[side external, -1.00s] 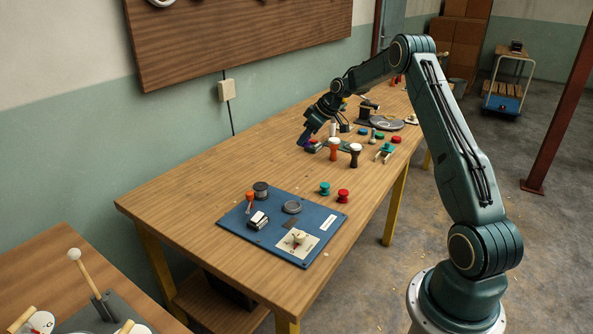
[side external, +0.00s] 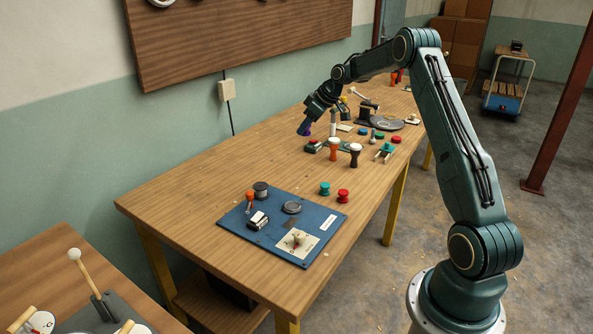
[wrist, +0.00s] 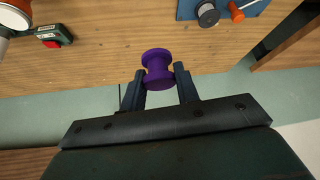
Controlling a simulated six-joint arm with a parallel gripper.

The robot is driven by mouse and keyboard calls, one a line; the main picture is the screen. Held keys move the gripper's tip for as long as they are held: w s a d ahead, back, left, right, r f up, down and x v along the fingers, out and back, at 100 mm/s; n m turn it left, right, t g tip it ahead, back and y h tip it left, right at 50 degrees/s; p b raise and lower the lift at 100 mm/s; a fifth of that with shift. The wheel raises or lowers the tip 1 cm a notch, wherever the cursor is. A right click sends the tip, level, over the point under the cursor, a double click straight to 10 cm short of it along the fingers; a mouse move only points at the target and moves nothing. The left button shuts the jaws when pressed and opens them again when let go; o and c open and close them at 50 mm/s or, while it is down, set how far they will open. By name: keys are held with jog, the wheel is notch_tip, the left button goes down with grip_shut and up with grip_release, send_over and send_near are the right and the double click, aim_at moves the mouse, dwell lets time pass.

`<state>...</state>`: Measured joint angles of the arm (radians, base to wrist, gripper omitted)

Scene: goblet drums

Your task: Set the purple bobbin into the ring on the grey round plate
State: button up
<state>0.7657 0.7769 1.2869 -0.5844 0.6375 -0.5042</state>
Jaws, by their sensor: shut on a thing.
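The purple bobbin (wrist: 157,70) is between the two fingertips of my gripper (wrist: 160,82) in the wrist view. My gripper is shut on it. In the side view the bobbin (side external: 306,131) is small and partly covered by my gripper (side external: 306,125), above the far left part of the table. The grey round plate (side external: 384,124) lies farther back on the table, to the right of my gripper and apart from it. The ring on it is too small to make out clearly.
Two goblet drums, one orange (side external: 334,150) and one dark (side external: 355,156), stand right of my gripper, near a red-and-green box (side external: 313,146). A white upright piece (side external: 333,125) stands close by. A blue board (side external: 262,238) lies at the near end.

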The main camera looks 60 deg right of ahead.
jog(key=shift+a, duration=0.15)
notch_tip(320, 180, up, 3)
send_over(288, 205)
jog(key=s, duration=0.2)
jog(key=shift+w+f+n+y, duration=0.2)
jog(key=shift+w+n+y, duration=0.1)
jog(key=shift+n, duration=0.1)
notch_tip(288, 205, down, 16)
jog(key=shift+r, duration=0.15)
jog(key=shift+f, duration=2.15)
jog(key=shift+s+f, duration=0.1)
jog(key=shift+f, duration=0.6)
jog(key=o, duration=0.9)
